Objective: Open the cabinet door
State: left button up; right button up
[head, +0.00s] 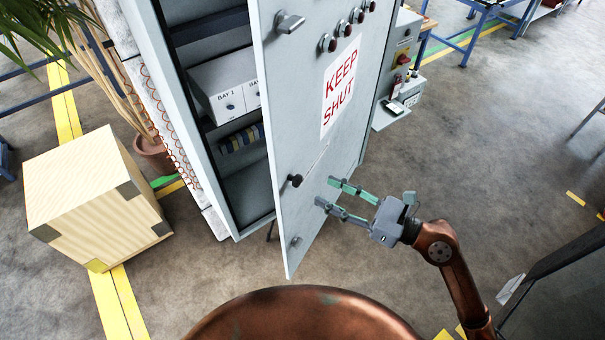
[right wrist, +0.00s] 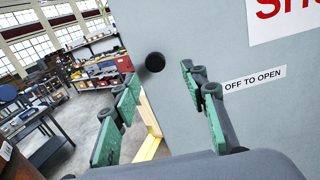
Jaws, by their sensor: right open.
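The grey cabinet (head: 215,185) stands in the middle of the head view. Its door (head: 300,220) with the "KEEP SHUT" sign (head: 341,87) stands partly open, swung out toward me. A black knob (head: 295,180) sits on the door's lower front near its free edge; it also shows in the right wrist view (right wrist: 155,62). My right gripper (head: 325,192) is open and empty in front of the door, to the right of the knob in the head view. In the right wrist view the knob appears beyond and between the fingers; contact with the door cannot be told. My left gripper is not in view.
Inside the cabinet are a white "BAY 1" box (head: 222,88) and dark shelves. A wooden crate (head: 90,200) stands on the floor at left, with a potted plant (head: 152,155) behind it. A small shelf (head: 392,115) juts out at the cabinet's right. The floor at right is mostly clear.

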aim_at(300, 181)
jog(key=shift+n, duration=0.3)
jog(key=p+x, duration=0.1)
jog(key=x, duration=0.1)
jog(key=p+x, duration=0.1)
jog(key=x, duration=0.1)
jog(key=p+x, duration=0.1)
jog(key=x, duration=0.1)
jog(key=shift+s+a+r, duration=0.2)
jog(key=shift+a+r, duration=0.1)
jog(key=shift+a, duration=0.1)
jog(key=shift+w+a+f, duration=0.2)
jog(key=shift+w+a, duration=0.15)
jog(key=shift+a, duration=0.25)
jog(key=shift+c, duration=0.3)
grip_shut()
